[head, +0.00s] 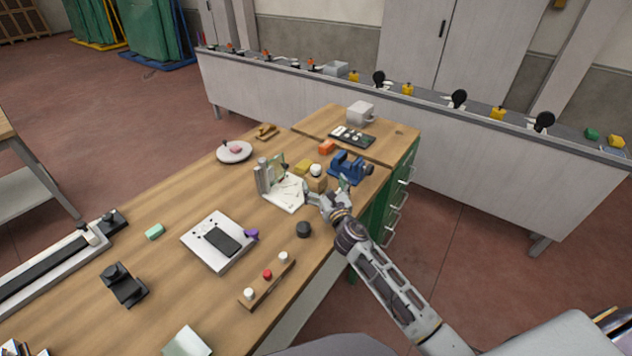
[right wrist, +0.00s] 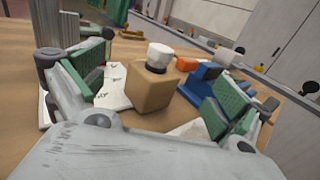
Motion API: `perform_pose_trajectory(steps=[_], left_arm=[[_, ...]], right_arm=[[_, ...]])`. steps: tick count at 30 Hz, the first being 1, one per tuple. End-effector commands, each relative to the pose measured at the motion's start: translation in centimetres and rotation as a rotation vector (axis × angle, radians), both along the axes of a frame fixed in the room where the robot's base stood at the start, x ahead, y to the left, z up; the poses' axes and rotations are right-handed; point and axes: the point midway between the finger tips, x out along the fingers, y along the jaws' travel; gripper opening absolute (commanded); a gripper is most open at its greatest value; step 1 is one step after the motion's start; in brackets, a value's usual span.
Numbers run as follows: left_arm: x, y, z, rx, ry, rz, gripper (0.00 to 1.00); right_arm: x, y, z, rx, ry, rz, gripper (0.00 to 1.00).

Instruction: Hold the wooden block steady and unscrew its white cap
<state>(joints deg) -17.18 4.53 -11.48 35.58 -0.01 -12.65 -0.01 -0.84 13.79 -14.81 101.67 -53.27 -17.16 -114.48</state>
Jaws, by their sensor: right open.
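The wooden block (head: 317,185) stands upright on the table with its white cap (head: 316,170) on top. In the right wrist view the tan block (right wrist: 154,92) and its cap (right wrist: 159,56) stand between the two green finger pads, with gaps on both sides. My right gripper (head: 325,190) is open around the near side of the block and holds nothing. It partly hides the block in the head view. My left gripper is out of view.
A white plate with an upright grey fixture (head: 284,192) is left of the block. A black knob (head: 303,229) lies nearer the front edge.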

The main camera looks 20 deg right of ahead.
Motion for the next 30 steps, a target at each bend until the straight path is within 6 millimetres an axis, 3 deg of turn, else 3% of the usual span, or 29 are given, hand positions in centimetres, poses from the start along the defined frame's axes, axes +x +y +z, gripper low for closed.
perform_pose_trajectory(steps=[9,23,30], left_arm=[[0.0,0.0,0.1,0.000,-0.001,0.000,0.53],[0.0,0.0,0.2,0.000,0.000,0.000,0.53],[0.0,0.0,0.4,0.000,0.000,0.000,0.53]], right_arm=[[2.1,0.0,0.0,0.000,0.000,0.000,1.00],[2.3,0.1,0.0,0.000,0.000,0.000,1.00],[3.5,0.2,0.1,0.002,0.000,-0.001,1.00]])
